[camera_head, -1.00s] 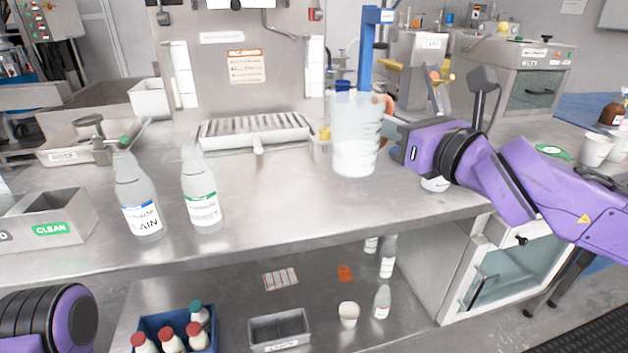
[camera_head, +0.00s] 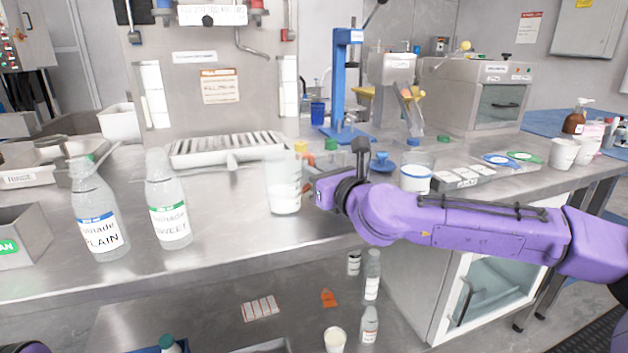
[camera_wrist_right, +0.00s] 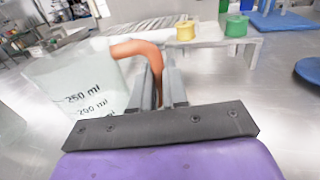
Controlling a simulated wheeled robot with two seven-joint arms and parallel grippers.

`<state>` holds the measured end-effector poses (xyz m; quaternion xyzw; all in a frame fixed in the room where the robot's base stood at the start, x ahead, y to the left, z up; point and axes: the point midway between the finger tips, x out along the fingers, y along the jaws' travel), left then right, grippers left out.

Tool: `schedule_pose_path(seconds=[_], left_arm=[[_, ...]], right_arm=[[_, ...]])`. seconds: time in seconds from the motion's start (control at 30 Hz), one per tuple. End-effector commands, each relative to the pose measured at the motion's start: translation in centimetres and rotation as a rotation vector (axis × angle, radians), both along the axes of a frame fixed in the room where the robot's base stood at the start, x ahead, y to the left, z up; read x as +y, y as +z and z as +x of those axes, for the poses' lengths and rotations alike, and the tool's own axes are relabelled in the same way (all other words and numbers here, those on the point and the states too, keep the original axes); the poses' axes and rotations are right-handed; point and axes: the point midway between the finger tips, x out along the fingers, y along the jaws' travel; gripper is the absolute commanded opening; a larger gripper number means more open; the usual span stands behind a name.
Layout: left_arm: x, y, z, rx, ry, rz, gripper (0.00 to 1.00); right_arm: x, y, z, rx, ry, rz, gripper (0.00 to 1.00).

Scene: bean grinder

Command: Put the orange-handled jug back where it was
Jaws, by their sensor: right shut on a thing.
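The jug (camera_head: 284,186) is a clear, graduated vessel with white contents low in it. It is upright at the middle of the steel counter, near the front of the drip tray. In the right wrist view the jug (camera_wrist_right: 75,95) shows its 250 ml and 200 ml marks and its orange handle (camera_wrist_right: 140,50). My right gripper (camera_wrist_right: 158,88) is shut on that handle. In the head view the right gripper (camera_head: 312,190) reaches the jug from the right. I cannot tell whether the jug's base touches the counter. My left gripper is out of view.
Two bottles, PLAIN (camera_head: 97,215) and SWEET (camera_head: 168,205), stand left of the jug. The slatted drip tray (camera_head: 225,150) lies behind it. A blue stand (camera_head: 343,85) and a white-filled tub (camera_head: 416,176) are to the right. Counter between SWEET and the jug is bare.

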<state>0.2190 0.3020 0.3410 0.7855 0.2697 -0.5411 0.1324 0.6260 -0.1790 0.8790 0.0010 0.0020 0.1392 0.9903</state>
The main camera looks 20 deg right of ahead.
Motion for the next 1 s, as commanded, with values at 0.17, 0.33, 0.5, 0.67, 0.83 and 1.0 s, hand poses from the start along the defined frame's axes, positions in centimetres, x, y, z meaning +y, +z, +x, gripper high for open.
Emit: schedule_pose_path(seconds=[0.17, 0.33, 0.5, 0.67, 0.83, 1.0], left_arm=[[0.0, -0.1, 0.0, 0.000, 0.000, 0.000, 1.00], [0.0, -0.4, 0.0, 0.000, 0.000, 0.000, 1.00], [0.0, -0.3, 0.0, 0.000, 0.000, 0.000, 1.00], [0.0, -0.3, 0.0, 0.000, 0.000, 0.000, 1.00], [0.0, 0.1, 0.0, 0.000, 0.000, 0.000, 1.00], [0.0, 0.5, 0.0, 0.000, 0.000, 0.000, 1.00]], right_arm=[[0.0, -0.1, 0.0, -0.003, 0.000, 0.002, 0.00], [0.0, -0.5, 0.0, -0.002, 0.000, 0.001, 0.00], [0.0, -0.4, 0.0, -0.002, 0.000, 0.001, 0.44], [0.0, -0.4, -0.1, -0.002, 0.000, 0.001, 0.44], [-0.3, 0.0, -0.7, -0.003, 0.000, 0.002, 0.44], [-1.4, 0.2, -4.6, -0.003, 0.000, 0.006, 0.44]])
